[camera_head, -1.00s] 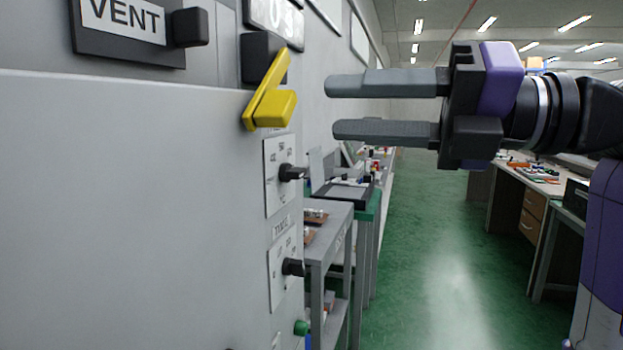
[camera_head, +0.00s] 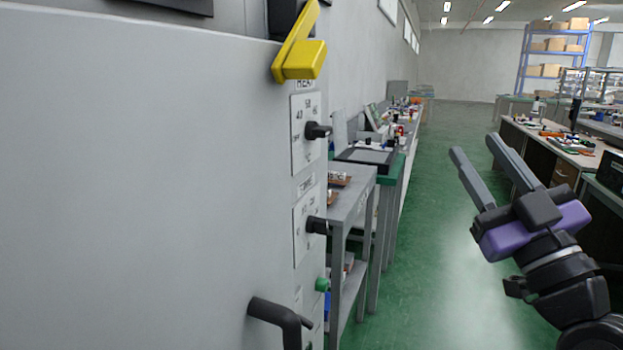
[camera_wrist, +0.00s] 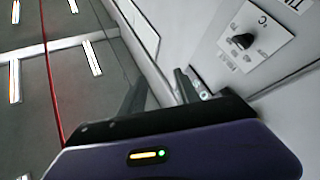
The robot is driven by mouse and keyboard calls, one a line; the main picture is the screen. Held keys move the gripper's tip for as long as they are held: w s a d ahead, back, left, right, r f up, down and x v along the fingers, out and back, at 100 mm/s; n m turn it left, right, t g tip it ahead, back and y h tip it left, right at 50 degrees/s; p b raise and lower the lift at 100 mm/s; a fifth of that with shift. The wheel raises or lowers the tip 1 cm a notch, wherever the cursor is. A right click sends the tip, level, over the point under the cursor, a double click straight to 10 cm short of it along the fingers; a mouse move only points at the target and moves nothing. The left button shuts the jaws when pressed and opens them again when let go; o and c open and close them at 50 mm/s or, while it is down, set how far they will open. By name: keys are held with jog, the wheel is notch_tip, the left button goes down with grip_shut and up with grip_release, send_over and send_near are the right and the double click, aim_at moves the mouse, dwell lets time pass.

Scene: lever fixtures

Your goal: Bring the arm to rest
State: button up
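My gripper (camera_head: 485,160) is at the right in the head view, over the green floor and clear of the cabinet. Its two grey fingers stand apart with nothing between them and point up and to the left. In the wrist view the two dark fingers (camera_wrist: 159,92) are also apart and empty. The wrist view is tilted, with ceiling lights at the left and a dial plate (camera_wrist: 256,35) at the upper right.
The grey cabinet (camera_head: 130,180) fills the left. It carries a yellow lever (camera_head: 300,58), two black knobs (camera_head: 318,131), a green button (camera_head: 322,285) and a black handle (camera_head: 278,317). Benches (camera_head: 350,190) line the wall behind. A desk (camera_head: 560,150) stands right. The aisle floor (camera_head: 430,250) is open.

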jog(key=s+d+f+m+g+h, duration=0.1)
jog(key=s+f+m+h, duration=0.4)
jog(key=f, duration=0.6)
jog(key=s+d+f+m+g+h, duration=0.1)
jog(key=s+f+m+h, duration=0.2)
jog(key=s+f+m, duration=0.55)
jog(key=s+a+f+n+g+y, duration=0.1)
jog(key=s+a+f+n+g, duration=0.15)
jog(key=s+f, duration=0.9)
jog(key=s+a+f+n+g+y, duration=0.1)
jog(key=s+a+f+n+g, duration=0.2)
jog(key=s+f, duration=0.9)
jog(key=s+r+p, duration=0.1)
jog(key=r+p, duration=0.7)
jog(key=r, duration=0.2)
jog(key=s+r+g+p, duration=0.1)
jog(key=s+r+p, duration=0.1)
jog(key=r+p, duration=0.7)
jog(key=shift+s+d+r, duration=0.25)
jog(key=shift+d+r, duration=0.1)
jog(key=shift+r, duration=0.4)
jog(key=shift+g, duration=0.25)
